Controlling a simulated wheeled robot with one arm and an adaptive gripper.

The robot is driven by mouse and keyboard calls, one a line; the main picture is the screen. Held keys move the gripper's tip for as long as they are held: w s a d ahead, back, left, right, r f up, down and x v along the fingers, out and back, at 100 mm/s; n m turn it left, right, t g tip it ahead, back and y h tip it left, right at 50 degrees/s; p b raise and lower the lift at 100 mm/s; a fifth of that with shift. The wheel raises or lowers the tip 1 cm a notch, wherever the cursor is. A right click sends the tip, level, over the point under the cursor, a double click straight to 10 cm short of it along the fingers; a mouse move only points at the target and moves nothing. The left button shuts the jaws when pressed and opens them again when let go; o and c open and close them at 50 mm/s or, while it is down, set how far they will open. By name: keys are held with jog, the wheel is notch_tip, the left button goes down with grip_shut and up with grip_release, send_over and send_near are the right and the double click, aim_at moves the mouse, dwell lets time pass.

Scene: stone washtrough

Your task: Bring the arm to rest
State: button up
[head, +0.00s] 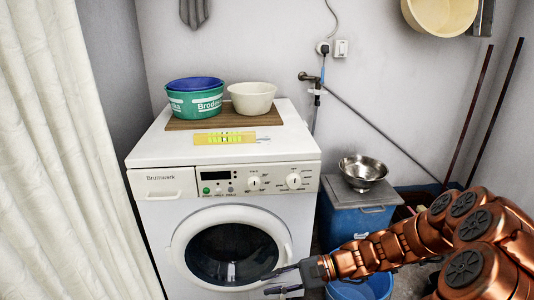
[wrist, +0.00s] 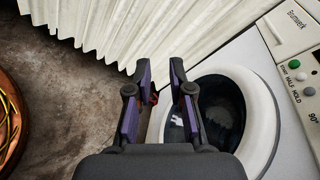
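My gripper (head: 283,280) is in front of the washing machine's lower right side in the head view, at the end of my copper-coloured arm. In the wrist view my gripper (wrist: 161,85) has its two fingers spread apart, with nothing held between them. The washing machine (head: 155,213) is white, with a round door (head: 188,232) that looks closed. The door also shows in the wrist view (wrist: 262,112), just beyond and right of the fingers. I cannot tell the exact gap between gripper and machine.
A green basin (head: 193,104), a cream bowl (head: 252,97) and a yellow patterned strip (head: 224,138) sit on the machine top. A steel bowl (head: 363,170) stands on a blue bin (head: 345,218). A blue bucket (head: 372,288) is below my arm. A cream curtain (head: 65,150) hangs left.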

jog(key=s+r+n+g+h+p, duration=0.25)
jog(key=s+r+n+p, duration=0.2)
jog(key=s+r, duration=0.4)
jog(key=s+d+r+n+h+p, duration=0.1)
jog(key=s+d+r+h+p, duration=0.3)
jog(key=r, duration=0.4)
jog(key=s+d+r+n+t+h+p, duration=0.1)
jog(key=s+d+r+n+h+p, duration=0.1)
jog(key=s+d+r+h+p, duration=0.2)
jog(key=s+d+r+n+t+h+p, duration=0.1)
jog(key=s+d+r+h+p, duration=0.3)
jog(key=s+d+r+p, duration=0.4)
notch_tip(320, 180, up, 6)
jog(key=s+p, duration=0.1)
jog(key=p, duration=0.3)
jog(key=shift+s+d+f+n, duration=0.15)
jog(key=shift+d+f+n, duration=0.05)
jog(key=shift+d+n, duration=0.15)
jog(key=shift+h, duration=0.25)
jog(key=shift+a, duration=0.4)
